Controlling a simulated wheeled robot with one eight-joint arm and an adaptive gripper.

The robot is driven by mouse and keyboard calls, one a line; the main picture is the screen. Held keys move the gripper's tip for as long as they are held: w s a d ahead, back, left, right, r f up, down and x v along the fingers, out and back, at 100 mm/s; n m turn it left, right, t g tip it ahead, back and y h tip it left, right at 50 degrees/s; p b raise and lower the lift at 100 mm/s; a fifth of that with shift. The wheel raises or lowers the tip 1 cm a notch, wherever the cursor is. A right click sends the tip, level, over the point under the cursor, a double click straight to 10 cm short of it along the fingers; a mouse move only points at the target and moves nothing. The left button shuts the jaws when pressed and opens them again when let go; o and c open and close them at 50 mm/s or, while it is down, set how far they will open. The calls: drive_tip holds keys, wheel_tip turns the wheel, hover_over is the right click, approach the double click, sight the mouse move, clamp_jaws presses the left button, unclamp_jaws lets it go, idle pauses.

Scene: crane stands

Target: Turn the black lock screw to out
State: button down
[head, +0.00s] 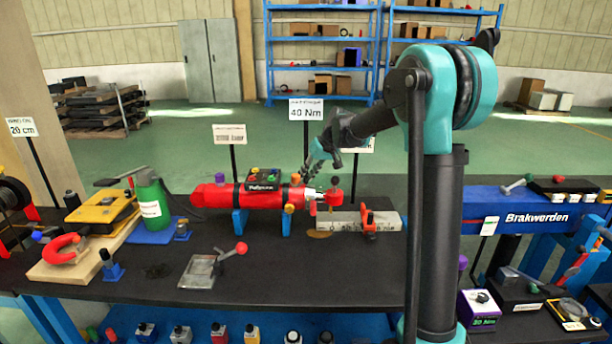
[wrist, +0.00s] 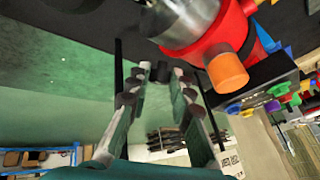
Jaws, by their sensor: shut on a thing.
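The black lock screw (wrist: 161,72) shows in the wrist view as a small dark cylinder between my fingertips. My gripper (wrist: 160,76) is shut on it, one finger on each side. In the head view my gripper (head: 312,168) hangs over the right end of the red cylinder tool (head: 228,194), close above its silver neck; the black screw cannot be made out there, hidden by my fingers. In the wrist view the red collar (wrist: 207,40) with an orange knob (wrist: 228,72) lies to the right of my fingertips. How far the screw is turned cannot be told.
A red block with a dark knob (head: 334,192) stands right of the neck, beside a steel bar (head: 345,218). A sign reading 40 Nm (head: 306,109) stands behind. A green bottle (head: 150,198) is at left. The front of the black table (head: 300,275) is mostly clear.

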drive_tip(key=n+y, duration=0.1)
drive_tip(key=n+g+y, duration=0.2)
drive_tip(key=shift+w+d+f+n, duration=0.1)
drive_tip(key=shift+w+d+n, duration=0.15)
drive_tip(key=shift+n, duration=0.05)
drive_tip(key=shift+w+f+n+g+y, duration=0.15)
drive_tip(key=shift+n+g+y, duration=0.75)
drive_tip(key=shift+n+g, duration=0.7)
drive_tip(key=shift+d, duration=0.1)
drive_tip(key=c, duration=1.3)
unclamp_jaws()
drive_tip(key=shift+c, duration=0.2)
wheel_tip(320, 180, up, 10)
